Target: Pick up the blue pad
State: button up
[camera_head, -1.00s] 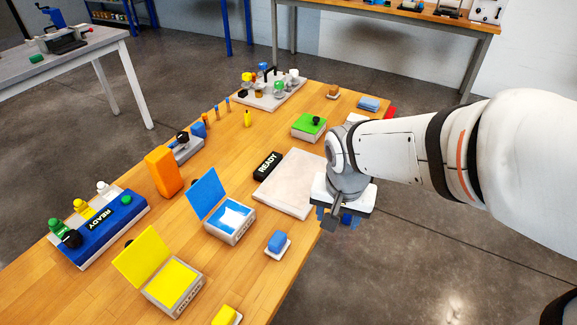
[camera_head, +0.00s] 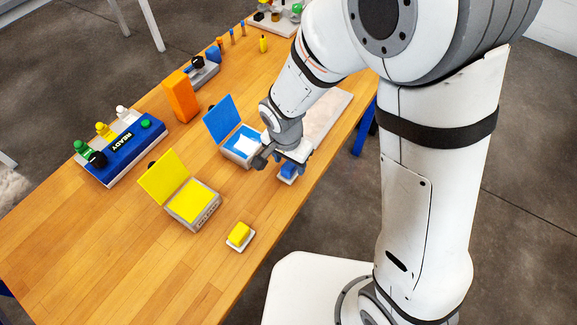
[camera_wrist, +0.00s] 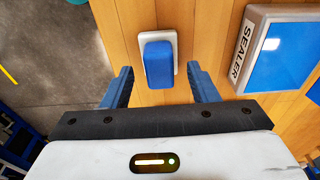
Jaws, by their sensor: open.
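The blue pad (camera_head: 288,171) is a small blue block on a white base near the table's front edge, partly hidden by my gripper in the head view. In the wrist view the blue pad (camera_wrist: 158,64) lies on its white base (camera_wrist: 145,40), just beyond and between my fingertips. My gripper (camera_wrist: 162,80) is open, with one blue finger to each side of the pad and nothing held. In the head view my gripper (camera_head: 283,163) is over the pad's spot; its fingers are mostly hidden there.
An open box with a blue lid (camera_head: 225,118), labelled SEALER in the wrist view (camera_wrist: 285,50), stands close beside the pad. A yellow-lidded box (camera_head: 192,204) and a yellow pad (camera_head: 240,233) are nearer. A pale slab (camera_head: 325,118) lies behind. Bare wood surrounds the yellow pad.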

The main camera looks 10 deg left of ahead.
aim_at(290, 164)
jog(key=shift+f, duration=0.95)
jog(key=c, duration=1.1)
jog(key=shift+o, duration=0.2)
jog(key=shift+w+r, duration=0.1)
notch_tip(290, 164, up, 10)
jog(key=shift+b, duration=0.35)
jog(key=o, duration=0.4)
jog(key=shift+c, duration=1.5)
